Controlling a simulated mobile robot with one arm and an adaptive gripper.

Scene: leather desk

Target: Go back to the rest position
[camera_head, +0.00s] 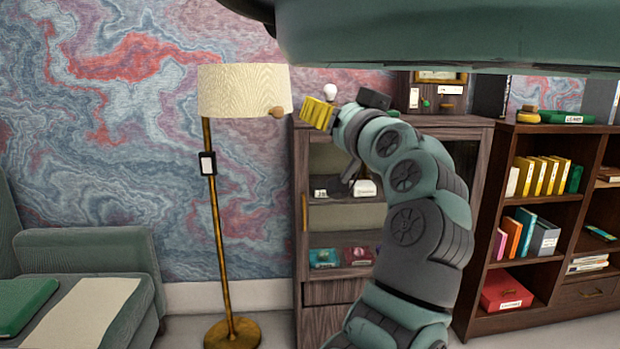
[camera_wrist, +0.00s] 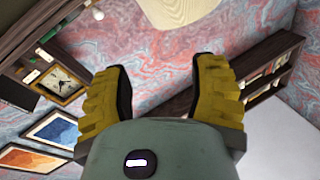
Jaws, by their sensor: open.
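My gripper (camera_head: 318,113) has yellow ridged fingers and is raised in front of the cabinet, right of the lamp shade. In the wrist view its two yellow fingers (camera_wrist: 160,92) stand apart with nothing between them. The gripper is open and empty. My arm rises from the lower middle of the head view and bends over to the left at the top.
A floor lamp (camera_head: 245,92) stands just left of my gripper. A glass-door cabinet (camera_head: 311,289) is behind my arm. A bookshelf (camera_head: 490,235) stands at right and a green sofa (camera_head: 95,245) at left. A light bulb (camera_head: 330,91) shows near the gripper.

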